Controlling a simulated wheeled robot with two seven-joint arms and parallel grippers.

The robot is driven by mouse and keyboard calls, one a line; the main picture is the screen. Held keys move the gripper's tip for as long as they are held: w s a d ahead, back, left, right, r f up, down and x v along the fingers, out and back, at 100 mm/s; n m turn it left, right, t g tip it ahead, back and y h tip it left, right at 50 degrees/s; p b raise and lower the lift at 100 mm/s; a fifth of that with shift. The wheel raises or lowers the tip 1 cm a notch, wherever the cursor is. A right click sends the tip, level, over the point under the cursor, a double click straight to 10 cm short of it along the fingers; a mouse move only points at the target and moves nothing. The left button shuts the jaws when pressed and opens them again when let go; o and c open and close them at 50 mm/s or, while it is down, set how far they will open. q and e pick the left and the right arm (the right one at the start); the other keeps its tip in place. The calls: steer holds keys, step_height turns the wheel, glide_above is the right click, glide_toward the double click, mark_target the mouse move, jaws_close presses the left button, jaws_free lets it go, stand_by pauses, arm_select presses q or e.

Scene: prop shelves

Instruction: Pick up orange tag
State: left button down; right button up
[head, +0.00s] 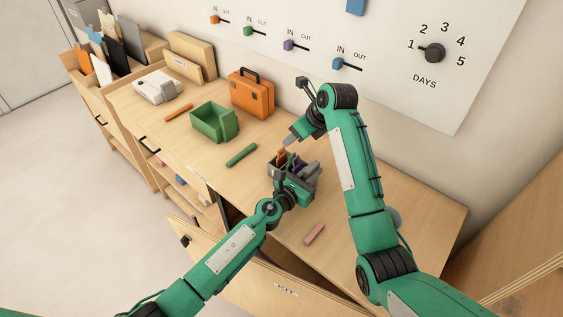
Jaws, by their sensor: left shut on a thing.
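A small grey holder (272,171) stands on the wooden worktop with several coloured pieces in it. My right gripper (291,138) is just behind and above the holder, pointing down and left. Its fingers are too small to tell whether they are open.
A green open bin (214,127), an orange case (251,95), a green stick (241,155), an orange stick (179,113) and a pink block (314,234) lie on the worktop (360,237). A panel with coloured sliders (289,45) is behind. An open wooden door or drawer front (245,272) is in front.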

mark_target(282, 149)
steer(key=shift+s+x, duration=0.15)
steer(key=shift+x, duration=2.5)
steer(key=shift+s+x, duration=0.2)
steer(key=shift+x, duration=2.5)
steer(key=shift+d+f, duration=0.1)
steer(key=shift+f, duration=0.05)
jaws_close()
